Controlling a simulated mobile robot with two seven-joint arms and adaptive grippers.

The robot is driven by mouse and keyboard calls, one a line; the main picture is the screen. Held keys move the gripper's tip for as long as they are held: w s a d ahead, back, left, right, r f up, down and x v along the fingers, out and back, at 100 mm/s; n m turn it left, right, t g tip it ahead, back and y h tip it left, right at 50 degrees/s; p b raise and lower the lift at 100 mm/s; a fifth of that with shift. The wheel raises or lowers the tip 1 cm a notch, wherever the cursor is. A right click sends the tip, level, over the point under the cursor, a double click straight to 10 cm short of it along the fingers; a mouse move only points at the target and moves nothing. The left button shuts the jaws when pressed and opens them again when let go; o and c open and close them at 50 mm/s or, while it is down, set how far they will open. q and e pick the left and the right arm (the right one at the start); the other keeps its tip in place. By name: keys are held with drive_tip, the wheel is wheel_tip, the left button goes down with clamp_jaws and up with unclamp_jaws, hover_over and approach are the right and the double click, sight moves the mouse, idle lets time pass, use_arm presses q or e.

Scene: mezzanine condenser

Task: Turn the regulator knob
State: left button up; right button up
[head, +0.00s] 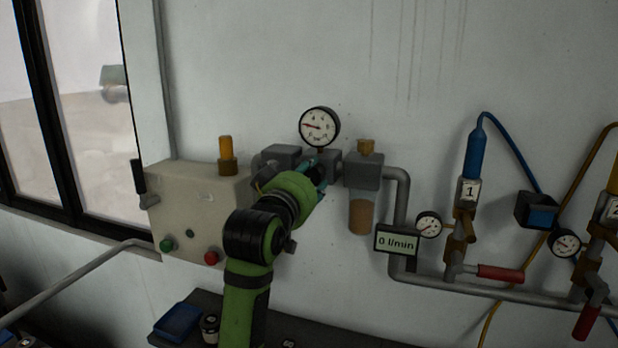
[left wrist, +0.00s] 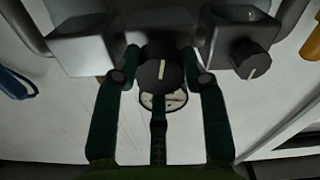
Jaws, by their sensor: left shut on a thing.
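The regulator knob (left wrist: 158,72) is black with a white pointer line and sits on a grey block in the left wrist view. My left gripper (left wrist: 161,66) has its fingers on both sides of the knob and is shut on it. In the head view my green left arm comes up from below, and its left gripper (head: 320,170) is at the regulator under the pressure gauge (head: 319,126). The knob is hidden there behind the hand. The gauge needle points left. My right gripper is not in view.
A second black knob (left wrist: 248,60) is on a neighbouring grey block. A beige box (head: 200,205) with green and red buttons is left of my arm. A filter bowl (head: 361,215), a "0 l/min" display (head: 397,242) and pipes with red-handled valves (head: 500,273) are to the right.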

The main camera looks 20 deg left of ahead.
use_arm(q)
drive_tip(key=shift+d+f, duration=0.1)
drive_tip(key=shift+f, duration=0.35)
drive_tip(key=o, duration=1.1)
drive_tip(key=shift+o, duration=0.2)
drive_tip(key=shift+r, duration=0.2)
drive_tip(key=s, duration=1.2)
